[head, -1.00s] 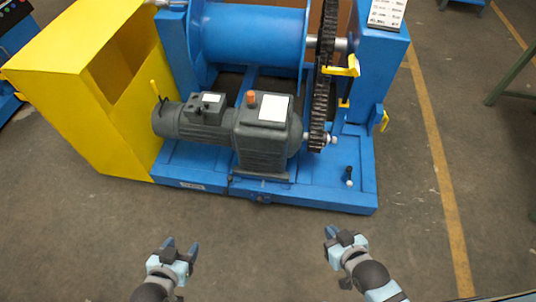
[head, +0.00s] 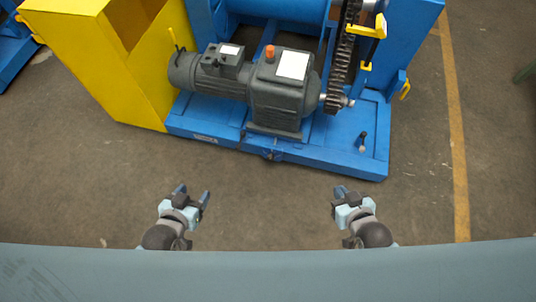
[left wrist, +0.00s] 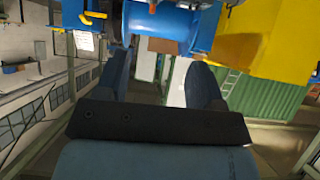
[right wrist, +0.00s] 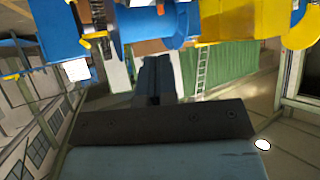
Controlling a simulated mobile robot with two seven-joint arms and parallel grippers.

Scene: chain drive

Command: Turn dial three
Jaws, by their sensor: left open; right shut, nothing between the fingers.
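No dial shows that I can make out in any view. The chain drive machine has a blue base (head: 345,155), a grey motor (head: 283,92) and a dark chain (head: 341,70). My left gripper (head: 192,194) is open and empty, over the floor in front of the base. It also shows in the left wrist view (left wrist: 160,82), with its fingers apart. My right gripper (head: 340,190) is shut and empty, in front of the base's right part. Its fingers lie together in the right wrist view (right wrist: 155,65). Both grippers are apart from the machine.
A yellow guard box (head: 95,70) stands at the machine's left. Bare floor (head: 270,205) lies in front, with a yellow line (head: 457,140) at right.

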